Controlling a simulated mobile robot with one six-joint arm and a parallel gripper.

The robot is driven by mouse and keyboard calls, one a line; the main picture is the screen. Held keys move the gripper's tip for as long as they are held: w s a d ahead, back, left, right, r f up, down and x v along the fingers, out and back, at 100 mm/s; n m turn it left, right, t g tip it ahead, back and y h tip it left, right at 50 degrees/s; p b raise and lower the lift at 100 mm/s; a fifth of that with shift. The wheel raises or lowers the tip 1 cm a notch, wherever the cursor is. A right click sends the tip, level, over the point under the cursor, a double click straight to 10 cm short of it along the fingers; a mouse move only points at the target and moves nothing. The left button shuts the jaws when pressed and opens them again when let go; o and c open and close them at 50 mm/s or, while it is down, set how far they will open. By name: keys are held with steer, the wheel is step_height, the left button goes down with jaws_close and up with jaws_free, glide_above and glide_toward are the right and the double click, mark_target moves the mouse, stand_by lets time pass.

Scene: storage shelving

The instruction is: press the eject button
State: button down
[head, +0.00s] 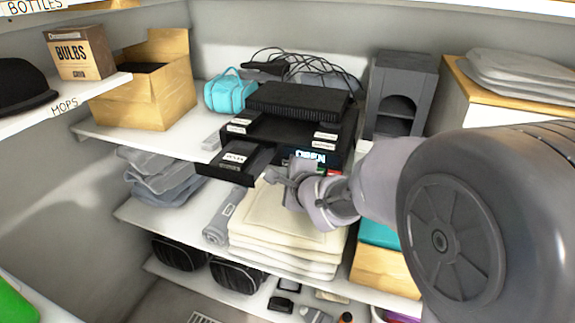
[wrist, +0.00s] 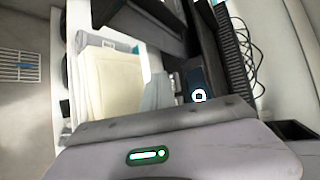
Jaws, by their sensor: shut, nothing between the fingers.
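A black deck (head: 290,133) stands on the middle shelf, with a lit display (head: 310,156) that seems to read "OPEN". A black tray (head: 215,169) sticks out of its front at the left, with a dark labelled cartridge (head: 236,156) in it. My gripper (head: 276,174) is shut and empty, in front of the deck, just right of the tray and below the display. Small green and red patches show beside it; I cannot tell which is the eject button. Whether the gripper touches the deck is unclear. The wrist view shows a dark panel with a white ring mark (wrist: 199,96).
Folded cream towels (head: 283,222) lie on the shelf below my gripper. A black slotted box (head: 298,101) and a turquoise bag (head: 230,92) are above and left of the deck. Grey organiser (head: 400,85) stands at right. Open floor shows at lower left.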

steer(key=shift+w, duration=0.1)
steer(key=shift+w+d, duration=0.15)
steer(key=shift+w, duration=0.15)
steer(key=shift+w+d+p, duration=0.1)
steer(key=shift+w+p, duration=0.25)
steer(key=shift+p, duration=0.15)
stand_by(0.4)
stand_by(0.4)
steer(key=shift+s+a+b, duration=0.25)
steer(key=shift+s+b, duration=0.2)
steer(key=shift+s, duration=0.25)
steer(key=s+b, duration=0.1)
steer(key=s+a+b, duration=0.1)
steer(key=s, duration=0.1)
steer(key=s+b, duration=0.1)
steer(key=shift+s+a, duration=0.35)
steer(key=shift+s, duration=0.05)
